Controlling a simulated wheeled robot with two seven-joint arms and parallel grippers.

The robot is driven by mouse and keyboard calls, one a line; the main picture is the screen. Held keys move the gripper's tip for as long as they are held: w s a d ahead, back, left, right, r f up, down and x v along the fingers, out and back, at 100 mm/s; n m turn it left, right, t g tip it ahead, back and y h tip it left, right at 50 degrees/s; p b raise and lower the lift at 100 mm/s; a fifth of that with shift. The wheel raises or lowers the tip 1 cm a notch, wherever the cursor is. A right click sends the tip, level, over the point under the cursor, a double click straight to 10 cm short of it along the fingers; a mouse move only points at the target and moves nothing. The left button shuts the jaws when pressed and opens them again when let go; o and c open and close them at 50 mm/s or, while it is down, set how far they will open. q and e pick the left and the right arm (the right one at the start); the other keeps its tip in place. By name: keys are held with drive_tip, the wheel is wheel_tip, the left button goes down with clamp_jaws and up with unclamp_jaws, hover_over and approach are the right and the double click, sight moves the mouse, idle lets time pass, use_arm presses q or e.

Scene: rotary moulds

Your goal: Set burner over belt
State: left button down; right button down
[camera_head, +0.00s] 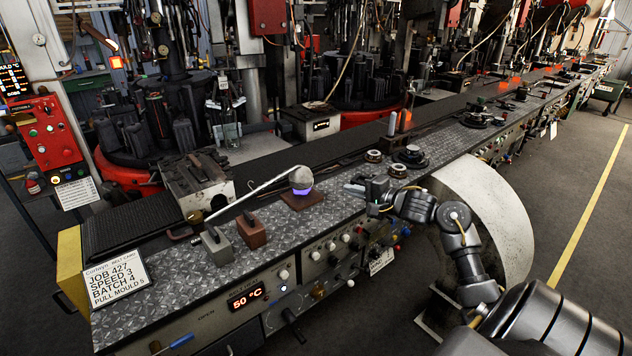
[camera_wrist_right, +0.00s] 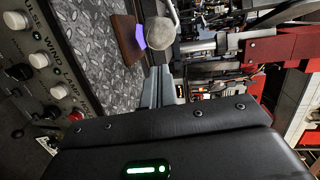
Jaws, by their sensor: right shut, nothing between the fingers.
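A grey rounded head with a purple glow beneath it (camera_head: 301,178) sits over a rusty brown plate (camera_head: 303,199) on the patterned metal deck; I cannot tell for certain that it is the burner. A long pale rod (camera_head: 250,193) slopes from it down to the left. The dark belt (camera_head: 130,222) runs behind the deck. My right gripper (camera_head: 355,188) is shut and empty, to the right of the head and apart from it. In the right wrist view its fingers (camera_wrist_right: 157,88) point toward the plate and the head (camera_wrist_right: 160,34). My left gripper is not in view.
A grey block (camera_head: 217,246) and a brown block (camera_head: 251,230) with handles stand on the deck at left. A metal box (camera_head: 198,180) stands at the belt. Round fittings (camera_head: 410,155) lie to the right. Knobs (camera_head: 331,246) line the front panel. A job card (camera_head: 117,282) stands at front left.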

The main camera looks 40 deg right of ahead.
sight(309, 178)
drive_tip(key=shift+w, duration=0.15)
drive_tip(key=p+x, duration=0.1)
drive_tip(key=x, duration=1.2)
drive_tip(key=shift+w+f, duration=0.2)
drive_tip(key=shift+w, duration=0.2)
